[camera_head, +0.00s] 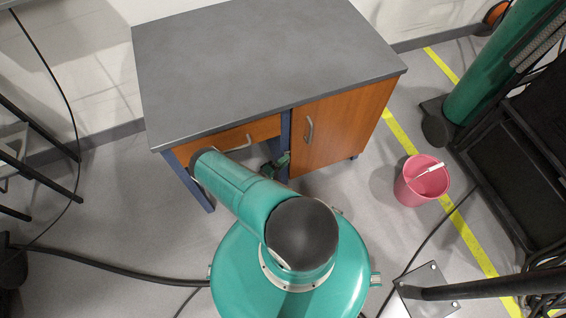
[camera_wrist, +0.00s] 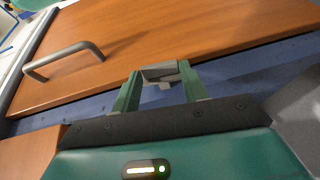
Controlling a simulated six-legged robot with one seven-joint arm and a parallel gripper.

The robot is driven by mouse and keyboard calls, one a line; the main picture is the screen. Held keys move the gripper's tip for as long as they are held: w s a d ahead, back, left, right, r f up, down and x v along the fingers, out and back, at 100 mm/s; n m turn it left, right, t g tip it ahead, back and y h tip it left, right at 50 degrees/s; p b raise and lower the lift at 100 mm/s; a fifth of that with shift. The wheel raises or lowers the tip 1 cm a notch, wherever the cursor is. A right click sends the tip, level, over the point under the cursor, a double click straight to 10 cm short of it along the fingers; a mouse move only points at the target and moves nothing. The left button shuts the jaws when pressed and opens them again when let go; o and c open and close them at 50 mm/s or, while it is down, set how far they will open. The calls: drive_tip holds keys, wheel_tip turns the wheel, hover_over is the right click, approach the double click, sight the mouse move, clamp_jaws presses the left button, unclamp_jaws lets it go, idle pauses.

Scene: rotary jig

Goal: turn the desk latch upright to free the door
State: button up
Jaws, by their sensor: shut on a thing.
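The desk (camera_head: 265,50) has a grey top and an orange wooden door (camera_head: 345,122) on its right side. The door looks closed against the blue frame and also fills the upper part of the wrist view (camera_wrist: 200,30). My gripper (camera_head: 281,161) is at the blue post beside the door's left edge. In the wrist view, its green fingers (camera_wrist: 160,82) are shut on a small grey latch (camera_wrist: 160,70) at the door's edge. The fingers hide the latch's ends, and I cannot tell its exact tilt. In the head view the latch is not distinguishable.
A grey bar handle (camera_wrist: 63,60) stands out from the door, near my gripper. An orange drawer front (camera_head: 230,140) is left of the post. A pink bucket (camera_head: 421,184) stands on the floor at right. Black cables (camera_head: 110,266) cross the floor.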

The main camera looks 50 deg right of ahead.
drive_tip(key=shift+d, duration=0.1)
drive_tip(key=o, duration=1)
drive_tip(key=a, duration=0.4)
drive_tip(key=w+a+r, duration=0.1)
drive_tip(key=a, duration=0.4)
drive_tip(key=w+a, duration=0.1)
drive_tip(key=a, duration=0.3)
drive_tip(key=shift+a+r, duration=0.3)
drive_tip(key=shift+a, duration=0.05)
